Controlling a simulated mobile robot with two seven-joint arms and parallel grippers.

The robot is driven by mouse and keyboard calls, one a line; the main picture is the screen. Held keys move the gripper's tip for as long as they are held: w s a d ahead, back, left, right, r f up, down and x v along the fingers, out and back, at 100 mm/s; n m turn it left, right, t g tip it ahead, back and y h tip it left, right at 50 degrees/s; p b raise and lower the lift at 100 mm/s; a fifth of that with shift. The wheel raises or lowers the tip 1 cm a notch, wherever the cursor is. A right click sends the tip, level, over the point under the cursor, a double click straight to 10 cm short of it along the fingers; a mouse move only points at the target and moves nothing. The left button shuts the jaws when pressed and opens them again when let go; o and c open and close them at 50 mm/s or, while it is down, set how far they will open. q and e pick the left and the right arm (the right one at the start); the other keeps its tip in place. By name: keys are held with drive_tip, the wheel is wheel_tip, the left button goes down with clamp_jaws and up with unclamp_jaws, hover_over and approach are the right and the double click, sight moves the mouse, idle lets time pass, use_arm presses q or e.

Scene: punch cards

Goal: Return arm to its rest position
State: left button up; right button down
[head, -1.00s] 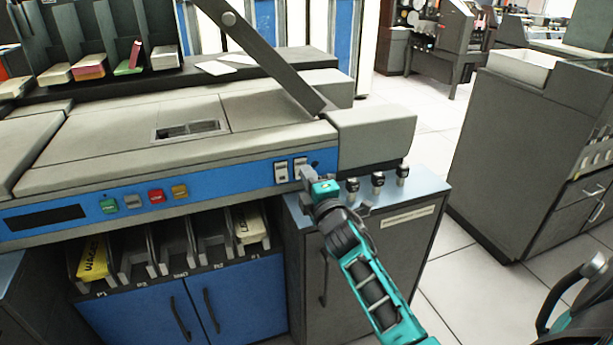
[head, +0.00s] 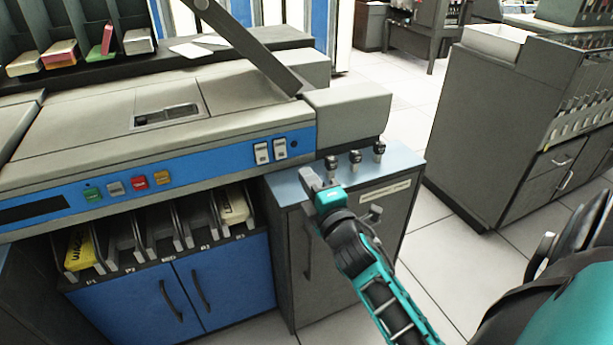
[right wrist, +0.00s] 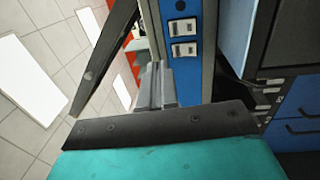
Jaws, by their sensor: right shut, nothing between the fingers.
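My right arm comes in from the lower right of the head view, teal and black. Its gripper (head: 313,180) is shut and empty, in front of the grey cabinet (head: 345,240) and just below the blue control panel. In the right wrist view the closed fingers (right wrist: 155,85) point toward the panel, beside two white rocker switches (right wrist: 184,38). The same switches (head: 271,151) show in the head view, a little up and left of the gripper, with a gap between. My left gripper is out of view.
The card machine (head: 200,130) fills the left and middle, with a raised dark arm over it. Several small black knobs (head: 355,158) stand on the cabinet top close to my gripper. Another grey cabinet (head: 490,130) stands at right. Tiled floor (head: 400,110) between them is clear.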

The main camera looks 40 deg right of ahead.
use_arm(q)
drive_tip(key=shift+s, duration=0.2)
use_arm(e)
drive_tip(key=shift+a, duration=0.1)
use_arm(q)
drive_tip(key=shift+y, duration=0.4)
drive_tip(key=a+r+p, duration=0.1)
drive_tip(key=p, duration=0.1)
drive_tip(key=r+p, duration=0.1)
drive_tip(key=p, duration=0.2)
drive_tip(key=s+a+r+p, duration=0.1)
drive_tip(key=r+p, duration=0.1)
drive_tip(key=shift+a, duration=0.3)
use_arm(e)
drive_tip(key=s+a+f+m+g+y, duration=0.6)
drive_tip(key=s+a+f+m, duration=0.6)
drive_tip(key=s+a, duration=0.4)
drive_tip(key=shift+s+f+m+g, duration=0.15)
drive_tip(key=shift+f+m+g, duration=0.2)
drive_tip(key=shift+g, duration=0.55)
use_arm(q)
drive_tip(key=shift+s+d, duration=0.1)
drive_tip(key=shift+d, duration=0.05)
use_arm(e)
drive_tip(key=shift+r, duration=0.15)
drive_tip(key=c, duration=1.8)
unclamp_jaws()
drive_tip(key=shift+c, duration=0.2)
